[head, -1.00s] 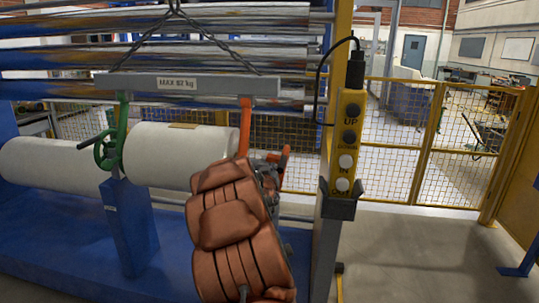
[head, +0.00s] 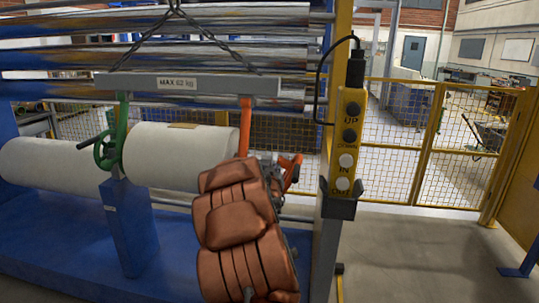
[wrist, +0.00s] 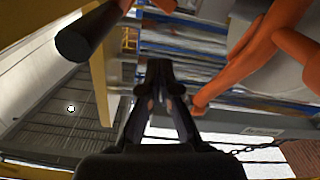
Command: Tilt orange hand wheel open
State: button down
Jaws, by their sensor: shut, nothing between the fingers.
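The orange hand wheel (head: 291,172) is at the right end of the white roller (head: 175,155), below the orange hook (head: 244,125) of the lifting bar. In the head view my copper-coloured arm covers part of it. In the wrist view orange parts (wrist: 240,62) cross the upper right; which part is the wheel is hard to tell. My gripper (wrist: 160,68) is shut and empty, its tips close to the orange piece's lower end. I cannot tell whether they touch. In the head view my gripper is mostly hidden behind my arm.
A grey lifting bar (head: 190,85) hangs on chains above the roller. A green hand wheel (head: 104,150) is at its left. A yellow post with a button box (head: 349,135) stands close on the right. Yellow mesh fencing (head: 395,150) lies behind; the floor at right is clear.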

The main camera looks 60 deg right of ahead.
dwell(0.3)
jog(key=shift+w+a, duration=0.25)
jog(key=shift+w, duration=0.35)
jog(key=b+v, duration=0.2)
jog(key=v, duration=0.7)
jog(key=shift+w, duration=0.1)
dwell(0.8)
